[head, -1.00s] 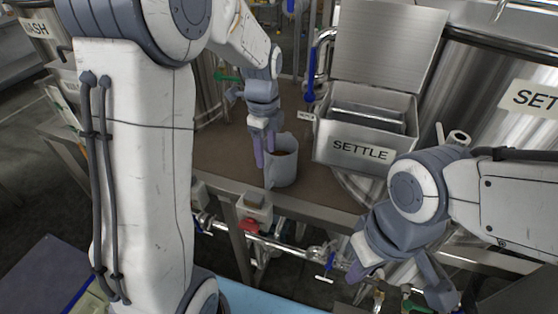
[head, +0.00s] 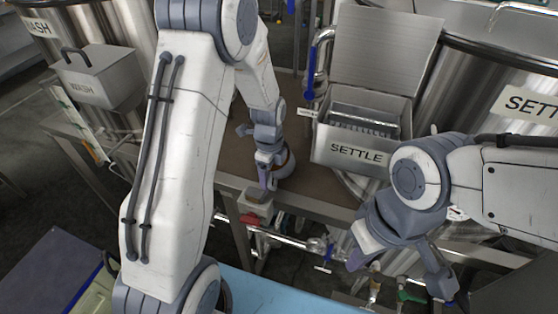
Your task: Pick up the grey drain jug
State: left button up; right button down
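The grey drain jug (head: 286,169) stands on the brown bench top (head: 224,150), near its front edge, in the head view. My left gripper (head: 267,180) is in front of the jug and hides most of it. Only part of its rim and right side shows. The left fingers are low at the jug's near left side. I cannot tell whether they are closed on it. My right gripper (head: 401,280) is open and empty at the lower right, well away from the jug, with its fingers wide apart.
An open metal box labelled SETTLE (head: 357,153) stands right of the jug, its lid raised. A box labelled WASH (head: 97,82) is at the left. Pipes and valves (head: 285,243) run below the bench's front edge. A steel tank (head: 487,80) stands at the right.

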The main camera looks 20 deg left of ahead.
pick_arm(q)
grip_shut()
jog(key=shift+r, duration=0.1)
jog(key=shift+w+r, duration=0.1)
jog(key=shift+w, duration=0.05)
dwell(1.0)
